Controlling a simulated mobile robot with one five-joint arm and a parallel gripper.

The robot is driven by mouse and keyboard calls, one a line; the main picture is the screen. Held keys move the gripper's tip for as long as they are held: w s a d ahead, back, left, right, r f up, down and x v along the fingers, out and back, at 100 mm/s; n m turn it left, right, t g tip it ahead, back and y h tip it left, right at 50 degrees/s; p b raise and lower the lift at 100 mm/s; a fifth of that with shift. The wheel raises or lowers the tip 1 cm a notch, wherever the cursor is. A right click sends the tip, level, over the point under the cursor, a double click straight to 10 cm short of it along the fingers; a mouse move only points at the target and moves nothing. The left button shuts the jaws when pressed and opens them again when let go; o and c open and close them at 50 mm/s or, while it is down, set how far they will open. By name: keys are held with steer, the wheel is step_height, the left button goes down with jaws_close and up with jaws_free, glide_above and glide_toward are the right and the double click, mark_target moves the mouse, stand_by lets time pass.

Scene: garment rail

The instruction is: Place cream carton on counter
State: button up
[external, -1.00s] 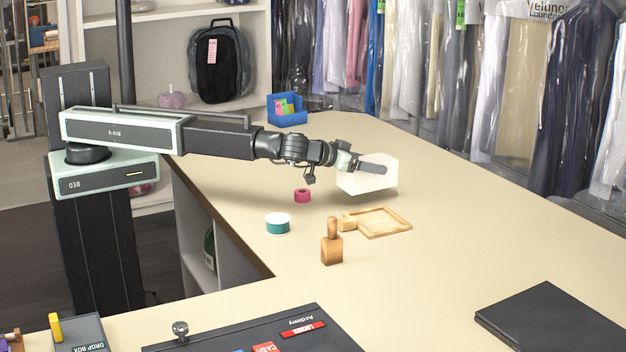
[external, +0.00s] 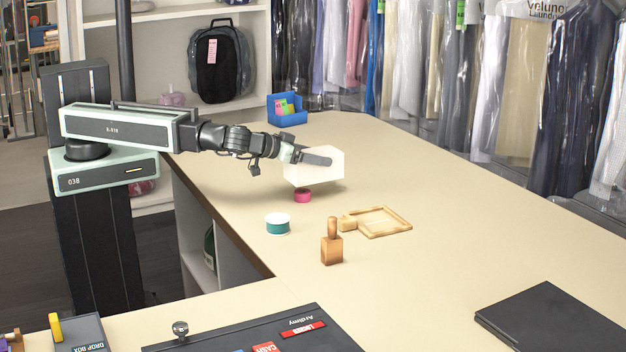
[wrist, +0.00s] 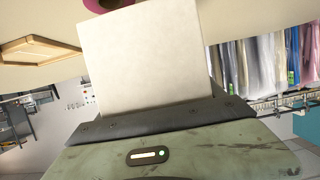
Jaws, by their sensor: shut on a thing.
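The cream carton (external: 318,168) is a pale box held in my gripper (external: 317,158) above the cream counter (external: 450,220). One dark finger lies along the carton's near side in the external view. The carton hangs just behind and above a pink tape roll (external: 302,196), and its lower edge seems a little clear of the counter.
A teal and white roll (external: 278,224), a wooden tray (external: 385,222) and a wooden-handled block (external: 332,245) stand nearer the front. A blue box (external: 286,110) sits at the back. A black folder (external: 550,318) lies at front right. The counter's right side is clear.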

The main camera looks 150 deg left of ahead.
mark_target(315, 153)
step_height(315, 153, up, 16)
steer(key=p, duration=1.6)
steer(key=w+d+f+m+t+h+b, duration=0.1)
steer(key=w+d+f+m+t+b, duration=0.2)
steer(key=w+d, duration=0.65)
steer(key=w+d+f+m+t+b, duration=0.25)
steer(key=w+d+f+b, duration=0.4)
steer(key=w, duration=0.65)
steer(key=w+d+f+m+t+h+b, duration=0.1)
steer(key=w+d, duration=0.5)
steer(key=d, duration=0.6)
steer(key=w+d+f+m+t+h+b, duration=0.2)
steer(key=w+d+f+b, duration=0.3)
steer(key=d, duration=0.8)
steer(key=shift+w+d+t, duration=0.3)
steer(key=shift+w+t, duration=0.35)
steer(key=shift+f+m, duration=0.1)
steer(key=shift+m, duration=0.15)
